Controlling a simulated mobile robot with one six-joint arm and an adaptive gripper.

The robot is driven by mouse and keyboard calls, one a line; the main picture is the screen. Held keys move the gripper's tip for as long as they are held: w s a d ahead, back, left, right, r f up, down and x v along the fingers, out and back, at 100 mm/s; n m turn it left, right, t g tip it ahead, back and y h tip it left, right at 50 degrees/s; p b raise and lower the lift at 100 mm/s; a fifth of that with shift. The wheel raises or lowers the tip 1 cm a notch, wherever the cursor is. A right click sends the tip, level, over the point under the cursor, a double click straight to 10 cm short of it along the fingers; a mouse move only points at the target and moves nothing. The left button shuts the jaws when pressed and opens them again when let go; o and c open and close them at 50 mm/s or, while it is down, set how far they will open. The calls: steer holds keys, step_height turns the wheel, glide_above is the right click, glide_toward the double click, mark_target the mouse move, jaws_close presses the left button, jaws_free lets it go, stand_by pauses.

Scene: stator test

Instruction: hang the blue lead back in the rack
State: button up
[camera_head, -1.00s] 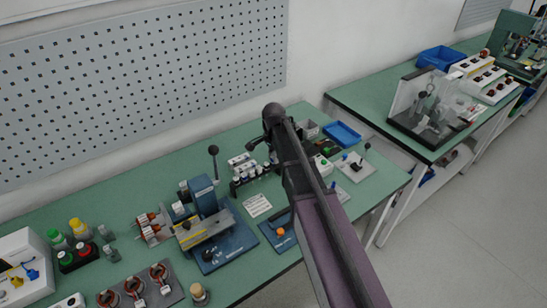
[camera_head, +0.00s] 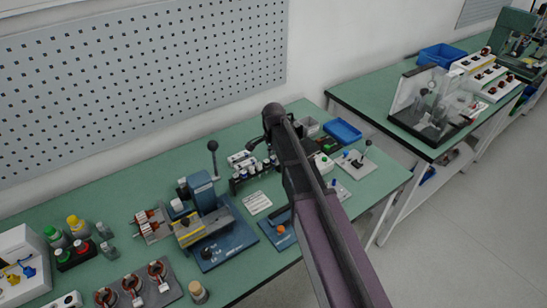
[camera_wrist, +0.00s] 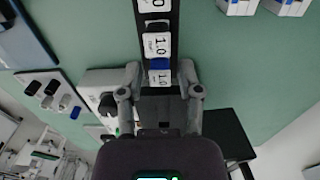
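In the wrist view my gripper (camera_wrist: 160,80) has its two fingers apart, one on each side of a dark strip with white labels (camera_wrist: 157,45) reading 1.0. A small blue piece (camera_wrist: 158,64) shows on the strip between the fingertips. I cannot tell whether it belongs to the blue lead, or whether the fingers touch the strip. No hanging lead is clearly visible. In the head view my arm hides the gripper. A dark rack with white-labelled pieces (camera_head: 250,168) stands on the green bench just left of my arm.
A blue vice-like fixture (camera_head: 210,215) with an upright lever stands left of the rack. A grey plate with a small lever (camera_head: 352,163) and a blue tray (camera_head: 342,132) lie right of my arm. A clear guard box (camera_head: 430,100) stands on the second bench.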

steer(key=shift+r, duration=0.2)
stand_by(0.4)
step_height(320, 180, up, 10)
steer(key=f+p, duration=0.1)
steer(key=p, duration=0.9)
steer(key=w+d+b, duration=0.1)
steer(key=w+d, duration=0.1)
steer(key=d, duration=0.1)
steer(key=w+d+f+b, duration=0.1)
steer(key=d, duration=0.2)
steer(key=w+d+f+b, duration=0.1)
steer(key=w+d, duration=0.1)
steer(key=d, duration=0.1)
steer(key=shift+w+f, duration=0.2)
steer(key=shift+w, duration=0.1)
steer(key=shift+w+d+f, duration=0.1)
steer(key=shift+w+d, duration=0.2)
steer(key=shift+d, duration=0.45)
steer(key=shift+s, duration=0.15)
stand_by(1.1)
